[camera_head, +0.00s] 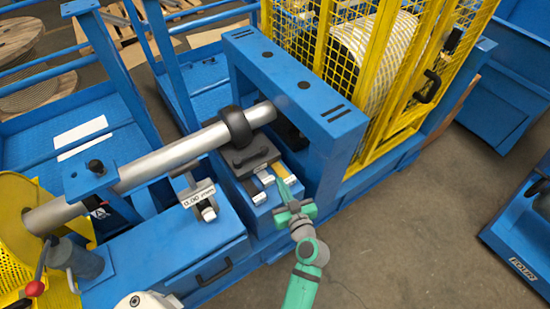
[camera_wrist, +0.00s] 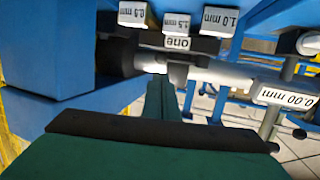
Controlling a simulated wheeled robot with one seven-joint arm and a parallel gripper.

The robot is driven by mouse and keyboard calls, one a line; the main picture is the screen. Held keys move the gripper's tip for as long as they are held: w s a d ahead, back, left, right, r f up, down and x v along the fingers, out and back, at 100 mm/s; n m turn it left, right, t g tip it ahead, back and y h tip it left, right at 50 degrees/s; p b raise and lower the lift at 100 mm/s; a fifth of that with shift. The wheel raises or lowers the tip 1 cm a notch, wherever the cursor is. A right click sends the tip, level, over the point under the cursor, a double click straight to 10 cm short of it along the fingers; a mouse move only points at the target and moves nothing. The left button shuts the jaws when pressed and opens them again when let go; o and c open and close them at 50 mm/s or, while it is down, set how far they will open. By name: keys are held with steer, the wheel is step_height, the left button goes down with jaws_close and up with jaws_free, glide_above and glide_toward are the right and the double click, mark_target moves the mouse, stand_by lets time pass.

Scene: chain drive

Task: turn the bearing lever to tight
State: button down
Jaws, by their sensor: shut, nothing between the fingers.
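My teal gripper (camera_head: 284,187) is shut and empty at the right edge of the blue machine, beside the small labelled tabs. In the wrist view its fingertips (camera_wrist: 161,90) are together, pointing toward the grey shaft (camera_wrist: 225,75). A dark bearing ring (camera_head: 236,126) sits around the shaft (camera_head: 165,158). A dark block (camera_head: 250,154) with a raised bar lies below the ring; I cannot tell whether this is the bearing lever. Another lever with a red knob (camera_head: 35,288) stands at the lower left. No tight mark is readable.
White tabs (camera_wrist: 176,23) marked in millimetres sit by the block. A gauge labelled 0.00 mm (camera_head: 197,196) stands left of them. A blue frame (camera_head: 300,90) and yellow mesh cage (camera_head: 400,70) rise behind.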

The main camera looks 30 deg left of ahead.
glide_toward(265, 152)
steer(key=x, duration=0.4)
steer(key=shift+w+a+f, duration=0.2)
steer(key=shift+a+f, duration=0.05)
steer(key=shift+a, duration=0.05)
steer(key=shift+x, duration=0.8)
steer(key=shift+w+a+r, duration=0.1)
steer(key=shift+w+a, duration=0.5)
steer(key=shift+a, duration=0.05)
